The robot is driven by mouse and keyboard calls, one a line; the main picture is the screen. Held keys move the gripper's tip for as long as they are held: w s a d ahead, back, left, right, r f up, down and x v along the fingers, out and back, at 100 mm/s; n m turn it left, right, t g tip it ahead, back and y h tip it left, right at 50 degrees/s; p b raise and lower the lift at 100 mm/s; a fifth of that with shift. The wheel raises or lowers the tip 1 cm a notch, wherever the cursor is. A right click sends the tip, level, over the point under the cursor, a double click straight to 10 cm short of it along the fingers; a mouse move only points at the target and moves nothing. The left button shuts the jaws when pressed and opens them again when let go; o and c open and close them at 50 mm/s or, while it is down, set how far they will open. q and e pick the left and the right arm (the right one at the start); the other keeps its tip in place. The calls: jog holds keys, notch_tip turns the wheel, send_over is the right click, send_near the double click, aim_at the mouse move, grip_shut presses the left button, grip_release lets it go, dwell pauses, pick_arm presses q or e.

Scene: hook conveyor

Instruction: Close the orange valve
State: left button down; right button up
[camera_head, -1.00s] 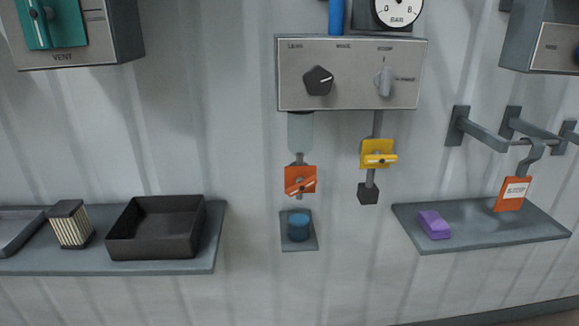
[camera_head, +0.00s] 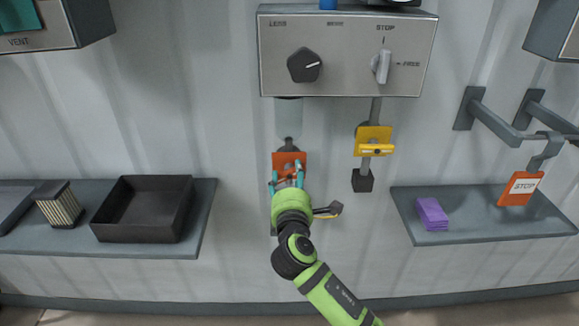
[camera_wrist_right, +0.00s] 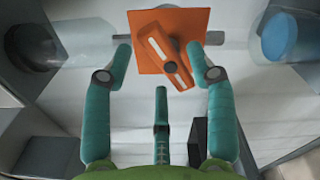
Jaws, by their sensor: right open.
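The orange valve (camera_head: 290,158) is a square plate on the pipe below the grey control panel, partly covered by my right gripper in the head view. In the right wrist view, the valve plate (camera_wrist_right: 195,25) carries an orange handle (camera_wrist_right: 160,47) with pale markings, tilted diagonally. My right gripper (camera_head: 286,181) is in front of the valve. Its teal fingers (camera_wrist_right: 161,60) are open, one on each side of the handle, with gaps visible. I cannot tell whether either finger touches it. My left gripper is not in view.
A yellow valve (camera_head: 373,141) hangs close by on the right. The control panel (camera_head: 345,80) is above.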

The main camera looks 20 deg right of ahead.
aim_at(291, 173)
jog(key=shift+x, duration=1.5)
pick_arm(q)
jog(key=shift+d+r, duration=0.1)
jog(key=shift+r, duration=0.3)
pick_arm(e)
jog(key=shift+d, duration=0.15)
jog(key=shift+c, duration=0.8)
grip_shut()
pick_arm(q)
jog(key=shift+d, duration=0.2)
